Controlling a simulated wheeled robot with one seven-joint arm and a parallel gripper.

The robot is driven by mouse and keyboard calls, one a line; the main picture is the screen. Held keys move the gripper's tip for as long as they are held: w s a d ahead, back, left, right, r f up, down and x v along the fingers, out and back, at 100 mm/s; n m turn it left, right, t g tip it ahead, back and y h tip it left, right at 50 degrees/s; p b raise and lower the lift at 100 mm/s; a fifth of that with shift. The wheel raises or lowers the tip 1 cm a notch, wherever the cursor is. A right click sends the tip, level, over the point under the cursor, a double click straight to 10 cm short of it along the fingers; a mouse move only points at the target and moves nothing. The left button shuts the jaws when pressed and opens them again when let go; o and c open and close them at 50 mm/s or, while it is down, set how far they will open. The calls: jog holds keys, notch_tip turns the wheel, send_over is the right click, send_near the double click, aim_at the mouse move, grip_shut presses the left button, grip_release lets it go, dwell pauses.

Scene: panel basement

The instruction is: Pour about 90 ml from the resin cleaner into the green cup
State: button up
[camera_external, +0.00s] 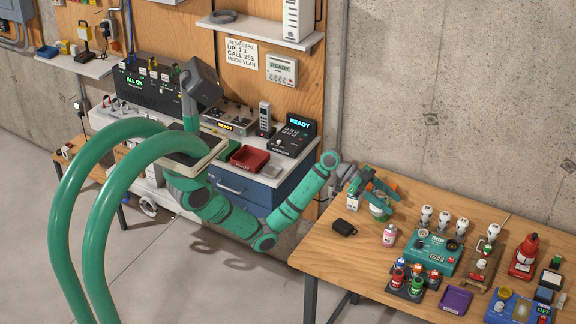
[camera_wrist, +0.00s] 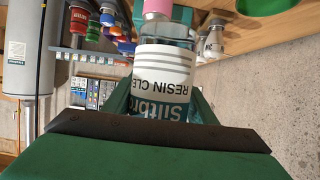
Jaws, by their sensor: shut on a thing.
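My gripper (camera_wrist: 150,105) is shut on the resin cleaner (camera_wrist: 165,68), a clear bottle with a white and dark teal label. The wrist view is upside down, and the bottle looks about upright in it. Its upper end is hidden behind my gripper. In the outside view my gripper (camera_external: 376,189) is over the left back part of the wooden table, and its links partly hide the bottle. The green cup (camera_wrist: 265,5) is cut off at the top edge of the wrist view.
A pink bottle (camera_external: 389,235) stands close in front of the cup. A black block (camera_external: 344,228) lies to its left. Bulbs, a teal device (camera_external: 432,252), a bottle caddy (camera_external: 407,284) and a purple tray (camera_external: 456,300) fill the right. The concrete wall is behind; the table's (camera_external: 335,262) front left is bare.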

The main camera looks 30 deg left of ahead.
jog(key=shift+f, duration=1.5)
jog(key=n+g, duration=0.1)
jog(key=n, duration=0.1)
jog(key=n+g+h, duration=0.1)
jog(key=n, duration=0.1)
jog(key=f+n+g+h, duration=0.1)
jog(key=n, duration=0.1)
jog(key=shift+g, duration=0.3)
jog(key=n, duration=0.2)
jog(key=s+r+n+h, duration=0.1)
jog(key=r+n+g+h, duration=0.1)
jog(key=n, duration=0.1)
jog(key=shift+s+n, duration=0.15)
jog(key=shift+n, duration=0.15)
jog(key=shift+n+h, duration=0.3)
jog(key=shift+n, duration=0.2)
